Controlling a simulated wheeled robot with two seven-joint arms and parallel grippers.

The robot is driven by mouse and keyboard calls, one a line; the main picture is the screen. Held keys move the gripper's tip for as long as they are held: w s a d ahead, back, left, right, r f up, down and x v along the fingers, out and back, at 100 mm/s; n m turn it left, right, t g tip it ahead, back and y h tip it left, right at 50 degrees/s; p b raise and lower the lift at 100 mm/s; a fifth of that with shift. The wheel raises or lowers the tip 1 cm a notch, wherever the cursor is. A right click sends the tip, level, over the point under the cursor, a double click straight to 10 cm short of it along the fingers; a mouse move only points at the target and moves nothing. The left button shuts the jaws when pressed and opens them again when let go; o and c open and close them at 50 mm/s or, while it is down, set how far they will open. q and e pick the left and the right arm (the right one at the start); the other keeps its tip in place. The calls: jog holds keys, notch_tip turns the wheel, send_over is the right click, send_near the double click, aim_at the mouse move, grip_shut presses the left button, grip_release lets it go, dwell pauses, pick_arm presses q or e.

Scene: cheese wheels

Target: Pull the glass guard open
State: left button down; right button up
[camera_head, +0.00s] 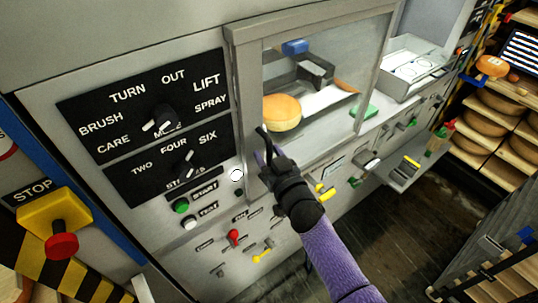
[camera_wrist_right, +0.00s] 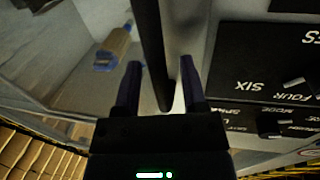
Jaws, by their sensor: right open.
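The glass guard (camera_head: 247,75) is a clear pane in a pale metal frame on the front of the grey machine, and it looks closed. A pale cheese wheel (camera_head: 282,113) shows behind the glass. My right gripper (camera_head: 264,150) is at the lower left of the guard, near its left frame post. In the right wrist view, a dark upright bar (camera_wrist_right: 149,45), which looks like the guard's handle, passes between the open fingers (camera_wrist_right: 160,85). A gap shows beside the bar; contact cannot be told. My left gripper is in neither view.
Left of the guard are black dial panels (camera_head: 150,110) and a green start button (camera_head: 181,205). A red stop button (camera_head: 62,245) on a yellow box stands at lower left. Levers sit below the guard. Cheese shelves (camera_head: 500,130) stand at the right.

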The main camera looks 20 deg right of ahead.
grip_shut()
dwell(1.4)
